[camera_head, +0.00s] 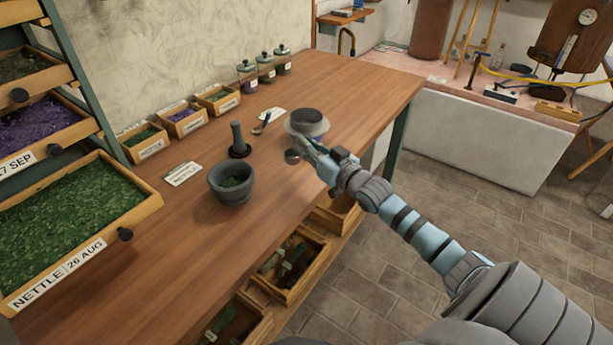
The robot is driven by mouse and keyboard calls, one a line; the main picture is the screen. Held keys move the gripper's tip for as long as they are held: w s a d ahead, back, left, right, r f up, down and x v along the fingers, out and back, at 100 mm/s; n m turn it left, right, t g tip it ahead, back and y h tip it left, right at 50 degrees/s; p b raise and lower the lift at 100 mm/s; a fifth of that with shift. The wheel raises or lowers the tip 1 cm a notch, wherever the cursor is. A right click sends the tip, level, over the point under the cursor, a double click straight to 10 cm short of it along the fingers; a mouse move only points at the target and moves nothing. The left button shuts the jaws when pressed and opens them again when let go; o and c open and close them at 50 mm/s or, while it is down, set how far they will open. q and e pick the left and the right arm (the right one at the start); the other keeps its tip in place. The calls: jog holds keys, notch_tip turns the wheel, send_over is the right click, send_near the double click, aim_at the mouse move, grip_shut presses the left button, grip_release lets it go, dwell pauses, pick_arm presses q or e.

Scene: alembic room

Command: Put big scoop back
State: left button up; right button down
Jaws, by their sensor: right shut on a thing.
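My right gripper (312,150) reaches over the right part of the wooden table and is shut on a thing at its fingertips. A small round metallic cup (292,156), which looks like the bowl of the big scoop, shows just left of the fingertips. Its handle is hidden by the gripper, and I cannot tell whether the cup touches the table. A small scoop-like tool (262,125) lies near a white card (270,115). My left gripper is not in view.
A grey round dish (308,124) stands right behind my right gripper. A mortar (232,183) and an upright pestle (238,140) stand left of it. Labelled herb boxes (185,121) and lidded jars (266,69) line the wall. The table's front left is clear.

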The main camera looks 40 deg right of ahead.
notch_tip(320, 180, down, 6)
jog(key=b, duration=0.4)
jog(key=shift+r, duration=0.25)
jog(key=shift+s+r, duration=0.1)
jog(key=shift+r, duration=0.1)
jog(key=c, duration=1.6)
grip_release()
jog(key=shift+p, duration=0.3)
jog(key=shift+r, duration=0.1)
